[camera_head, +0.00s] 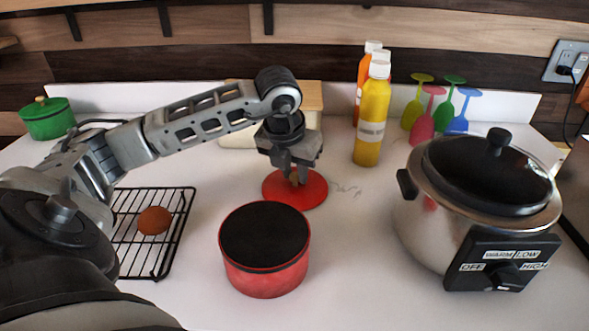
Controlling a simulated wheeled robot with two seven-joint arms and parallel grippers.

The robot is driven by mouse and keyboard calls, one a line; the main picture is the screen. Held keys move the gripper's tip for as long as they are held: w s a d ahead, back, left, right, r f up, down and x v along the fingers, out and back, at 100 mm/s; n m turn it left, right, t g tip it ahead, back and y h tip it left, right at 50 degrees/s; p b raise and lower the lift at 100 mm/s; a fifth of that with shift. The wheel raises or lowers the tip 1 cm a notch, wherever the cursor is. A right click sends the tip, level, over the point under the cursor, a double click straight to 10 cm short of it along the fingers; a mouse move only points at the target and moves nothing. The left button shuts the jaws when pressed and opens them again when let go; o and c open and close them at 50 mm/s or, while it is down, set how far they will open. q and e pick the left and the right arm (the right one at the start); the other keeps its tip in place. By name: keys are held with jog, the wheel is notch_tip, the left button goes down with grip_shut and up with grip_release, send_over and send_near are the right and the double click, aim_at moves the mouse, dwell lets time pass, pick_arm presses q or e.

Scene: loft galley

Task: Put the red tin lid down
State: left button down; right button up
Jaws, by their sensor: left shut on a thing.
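The red tin lid (312,191) is a flat red disc with a small light knob, behind the red tin. My left gripper (297,178) points down and is shut on the lid's knob. The lid is level and at or just above the white counter; I cannot tell whether it touches. The red tin (262,277) stands upright in front of the lid, uncovered, with a dark inside. My right gripper is not in view.
A slow cooker (425,235) stands at right. Bottles, including a yellow one (371,125), and colourful upturned glasses (463,122) stand behind. A wire rack (168,197) with a brown ball-like item (154,220) lies left. A green pot (46,121) is back left.

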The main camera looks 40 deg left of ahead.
aim_at(287, 196)
pick_arm(q)
jog(key=shift+f, duration=0.2)
jog(key=c, duration=1.2)
grip_release()
jog(key=shift+r, duration=0.1)
jog(key=shift+c, duration=0.2)
jog(key=shift+r, duration=0.1)
jog(key=v, duration=1.2)
jog(key=shift+d, duration=0.1)
